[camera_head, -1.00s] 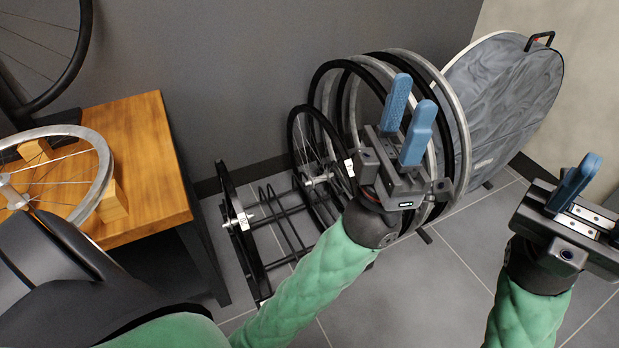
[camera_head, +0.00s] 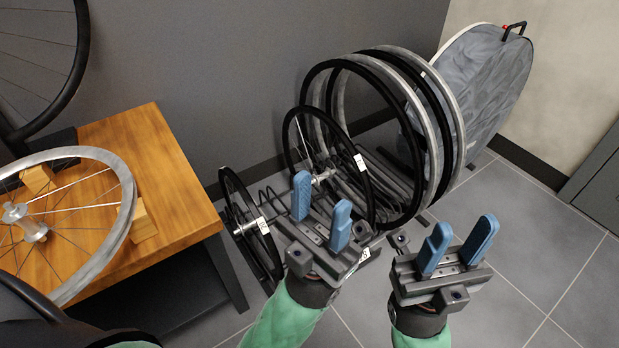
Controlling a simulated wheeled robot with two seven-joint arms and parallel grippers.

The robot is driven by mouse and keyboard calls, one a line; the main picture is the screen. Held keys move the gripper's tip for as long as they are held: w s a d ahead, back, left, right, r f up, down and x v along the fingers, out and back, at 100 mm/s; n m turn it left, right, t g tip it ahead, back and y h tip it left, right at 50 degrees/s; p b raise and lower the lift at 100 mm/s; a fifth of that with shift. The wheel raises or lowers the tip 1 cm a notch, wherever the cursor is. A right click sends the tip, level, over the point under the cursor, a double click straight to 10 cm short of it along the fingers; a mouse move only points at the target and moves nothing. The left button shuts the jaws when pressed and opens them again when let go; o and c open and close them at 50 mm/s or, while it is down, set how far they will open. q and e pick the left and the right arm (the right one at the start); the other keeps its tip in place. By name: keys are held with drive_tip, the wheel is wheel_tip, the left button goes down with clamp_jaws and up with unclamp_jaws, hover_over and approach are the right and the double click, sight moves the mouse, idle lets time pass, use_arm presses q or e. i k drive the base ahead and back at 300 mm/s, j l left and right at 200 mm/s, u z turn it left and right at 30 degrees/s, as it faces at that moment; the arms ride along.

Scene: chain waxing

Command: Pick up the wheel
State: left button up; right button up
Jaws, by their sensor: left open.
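Several wheels stand upright in a black floor rack (camera_head: 398,170). At its left end is a small black wheel (camera_head: 228,182) with a white tag at its hub. Right of it stands another black wheel (camera_head: 287,132) with a white tag on its rim. Larger black and silver rims (camera_head: 459,120) stand behind. Which wheel is meant cannot be told. My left gripper (camera_head: 320,208) is open and empty, in front of the two tagged wheels and partly hiding them. My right gripper (camera_head: 460,241) is open and empty, right of it.
The wooden table (camera_head: 150,135) with wooden blocks (camera_head: 143,222) stands at left. A grey round wheel bag (camera_head: 490,85) leans by the back wall, past the rack. A dark cabinet (camera_head: 598,178) is at the right edge. The tiled floor at right is clear.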

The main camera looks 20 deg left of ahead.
sight(326, 119)
drive_tip(key=k+j+z, duration=0.2)
drive_tip(key=j, duration=0.2)
drive_tip(key=k+j+z, duration=0.2)
drive_tip(key=j, duration=0.15)
drive_tip(key=k+j+z, duration=0.2)
drive_tip(key=j, duration=0.15)
